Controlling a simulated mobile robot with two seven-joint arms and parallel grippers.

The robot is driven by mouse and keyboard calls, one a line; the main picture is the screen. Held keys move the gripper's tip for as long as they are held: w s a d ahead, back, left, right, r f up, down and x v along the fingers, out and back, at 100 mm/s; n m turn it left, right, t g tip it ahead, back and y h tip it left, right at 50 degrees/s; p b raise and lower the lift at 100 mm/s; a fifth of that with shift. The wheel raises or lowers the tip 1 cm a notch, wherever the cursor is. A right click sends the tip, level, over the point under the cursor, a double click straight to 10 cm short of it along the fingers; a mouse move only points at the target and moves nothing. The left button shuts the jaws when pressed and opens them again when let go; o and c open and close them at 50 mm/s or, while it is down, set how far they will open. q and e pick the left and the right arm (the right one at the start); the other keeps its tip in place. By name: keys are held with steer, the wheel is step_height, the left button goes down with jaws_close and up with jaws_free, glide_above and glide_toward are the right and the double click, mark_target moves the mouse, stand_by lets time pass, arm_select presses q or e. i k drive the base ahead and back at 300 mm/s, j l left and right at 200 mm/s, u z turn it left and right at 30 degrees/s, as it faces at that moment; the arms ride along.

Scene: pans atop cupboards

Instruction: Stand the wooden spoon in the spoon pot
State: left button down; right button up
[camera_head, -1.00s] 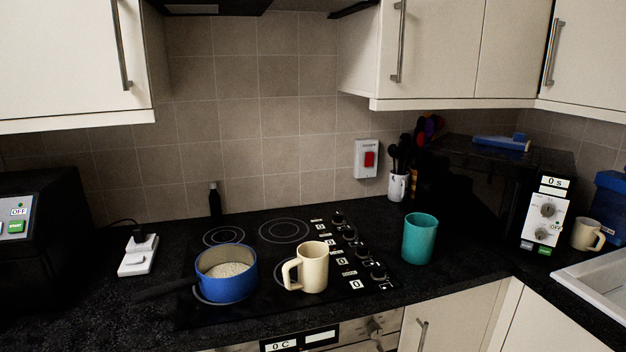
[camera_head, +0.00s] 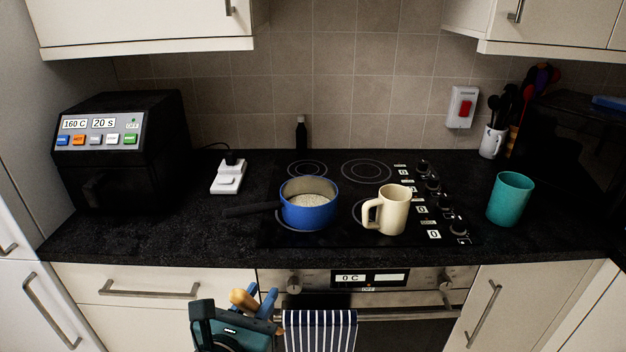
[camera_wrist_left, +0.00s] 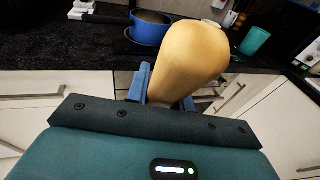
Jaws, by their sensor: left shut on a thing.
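My left gripper (camera_head: 262,299) is low in front of the oven, shut on the wooden spoon (camera_head: 242,299). One rounded tan end of the spoon (camera_wrist_left: 188,62) fills the middle of the left wrist view; the rest is hidden. A teal, open-topped pot (camera_head: 510,199) stands upright on the worktop right of the hob, well apart from the spoon. A white pot (camera_head: 492,142) full of dark utensils stands at the back right. I cannot tell which of the two is the spoon pot. My right gripper is not in view.
A blue saucepan (camera_head: 309,212) and a cream mug (camera_head: 394,212) stand on the hob. A black oven (camera_head: 124,150) sits at the left. A striped towel (camera_head: 320,330) hangs below the worktop edge. The worktop's front left is clear.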

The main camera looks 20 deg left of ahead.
mark_target(490, 215)
steer(key=z, duration=1.5)
steer(key=i+j, duration=0.1)
steer(key=j, duration=0.2)
steer(key=i+j+z, duration=0.15)
steer(key=j, duration=0.15)
steer(key=i+j, duration=0.1)
steer(key=j, duration=0.2)
steer(key=l+z, duration=0.05)
